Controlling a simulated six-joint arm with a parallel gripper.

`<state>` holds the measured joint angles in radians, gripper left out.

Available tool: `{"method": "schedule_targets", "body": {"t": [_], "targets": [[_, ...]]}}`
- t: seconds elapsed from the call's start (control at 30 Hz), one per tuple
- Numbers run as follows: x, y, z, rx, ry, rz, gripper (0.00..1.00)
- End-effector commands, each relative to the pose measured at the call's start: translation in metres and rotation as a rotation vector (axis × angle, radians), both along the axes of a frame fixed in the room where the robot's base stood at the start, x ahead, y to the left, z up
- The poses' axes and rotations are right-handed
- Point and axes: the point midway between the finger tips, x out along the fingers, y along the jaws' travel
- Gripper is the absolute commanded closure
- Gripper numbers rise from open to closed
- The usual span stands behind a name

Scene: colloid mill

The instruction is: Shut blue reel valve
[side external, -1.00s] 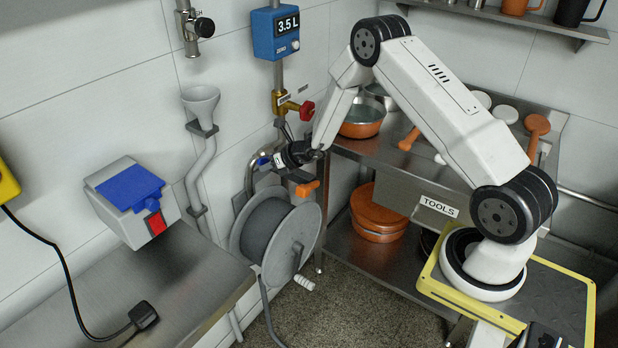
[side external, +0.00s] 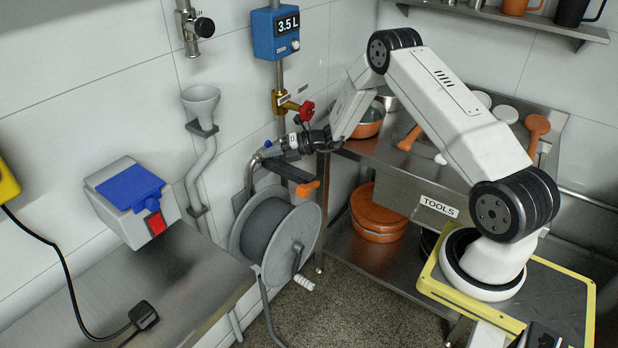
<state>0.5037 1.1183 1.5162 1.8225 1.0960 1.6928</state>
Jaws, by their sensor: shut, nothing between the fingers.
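The hose reel (side external: 272,238) hangs on the wall left of the shelf unit. A bent metal pipe (side external: 252,172) rises behind it. The blue reel valve (side external: 268,152) sits at the top of this pipe. It is small and partly crowded by the fingers, so its handle angle cannot be read. My gripper (side external: 288,144) is shut and empty, reaching in from the right just beside the valve. I cannot tell whether its tips touch the valve.
A red-handled brass valve (side external: 290,103) sits on the pipe just above my gripper, under the blue meter (side external: 276,33). A dark bar with an orange end (side external: 306,188) juts out just below. The shelf unit with pans (side external: 368,122) stands to the right.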

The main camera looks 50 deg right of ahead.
Motion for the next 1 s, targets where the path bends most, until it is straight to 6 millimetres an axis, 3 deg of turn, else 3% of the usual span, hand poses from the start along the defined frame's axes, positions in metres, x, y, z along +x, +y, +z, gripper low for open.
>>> {"method": "schedule_targets", "body": {"t": [0.4,1.0], "targets": [[0.0,-0.021,0.009,0.351,-0.001,-0.004,1.0],[0.001,-0.029,0.012,0.351,-0.002,-0.005,1.0]]}}
